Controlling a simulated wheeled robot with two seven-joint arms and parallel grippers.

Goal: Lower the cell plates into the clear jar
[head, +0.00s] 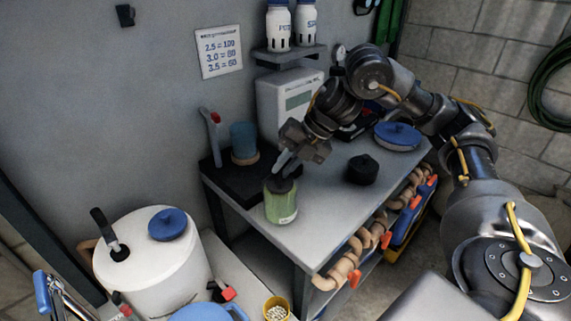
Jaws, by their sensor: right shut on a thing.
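The clear jar (281,205), holding pale green liquid, stands upright near the left front edge of the grey bench. My right gripper (287,162) reaches in from the right and is directly above the jar. It is shut on the cell plates (279,183), a small dark piece that shows at the jar's mouth. The fingers cover part of the plates, and I cannot tell how far they sit inside the jar. My left gripper is not in view.
On the bench (318,218) are a black round lid (362,169), a blue-lidded tub (397,136) and a black tray (220,178) with a blue cup (243,140). A white tank (150,265) stands lower left. Orange-handled pipes (375,240) run along the bench's right side.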

